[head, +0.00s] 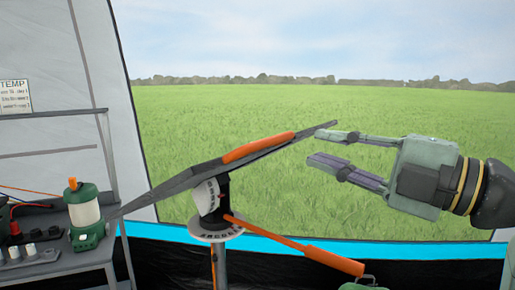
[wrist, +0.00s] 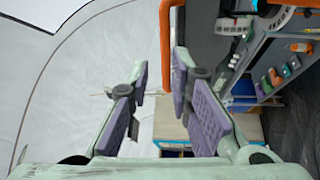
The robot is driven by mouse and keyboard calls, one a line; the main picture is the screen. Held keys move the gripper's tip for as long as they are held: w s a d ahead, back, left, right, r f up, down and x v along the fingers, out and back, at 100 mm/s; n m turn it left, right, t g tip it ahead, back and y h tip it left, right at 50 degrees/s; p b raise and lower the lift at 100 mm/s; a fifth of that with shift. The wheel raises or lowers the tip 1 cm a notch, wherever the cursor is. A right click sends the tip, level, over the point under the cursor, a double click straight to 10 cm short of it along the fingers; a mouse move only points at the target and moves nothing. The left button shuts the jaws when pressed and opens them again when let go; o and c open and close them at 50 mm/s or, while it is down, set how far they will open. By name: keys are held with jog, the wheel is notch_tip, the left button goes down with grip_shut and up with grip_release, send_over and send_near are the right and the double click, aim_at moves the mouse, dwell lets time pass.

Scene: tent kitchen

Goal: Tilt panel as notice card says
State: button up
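A thin dark grey panel (head: 165,188) stands tilted on a post, its right end high and its left end low. An orange bar (head: 258,146) runs along its upper part. Below it are a white marked dial (head: 206,196), a lettered ring (head: 214,236) and an orange-handled lever (head: 335,260) pointing down right. The notice card (head: 15,96) hangs at the upper left, its text too small to read fully. My gripper (head: 324,148) is open and empty, just right of the panel's high end. In the wrist view, an orange bar (wrist: 165,45) shows beyond the fingertips.
A grey shelf (head: 40,268) at the left holds a green-and-white lantern (head: 84,212) and small items. The tent wall (head: 50,170) is behind it. A low blue-edged sill (head: 400,248) crosses behind the post. Open space surrounds my gripper.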

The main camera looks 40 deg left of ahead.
aim_at(276, 142)
jog(key=shift+n+h, duration=0.3)
jog(key=shift+n, duration=0.1)
jog(key=a+p, duration=0.1)
jog(key=a, duration=0.2)
jog(key=s+a, duration=0.1)
jog(key=a, duration=0.2)
jog(key=a+p, duration=0.1)
jog(key=a, duration=0.2)
jog(key=shift+s+a+p, duration=0.25)
jog(key=shift+s+p, duration=0.05)
jog(key=shift+s, duration=0.1)
grip_shut()
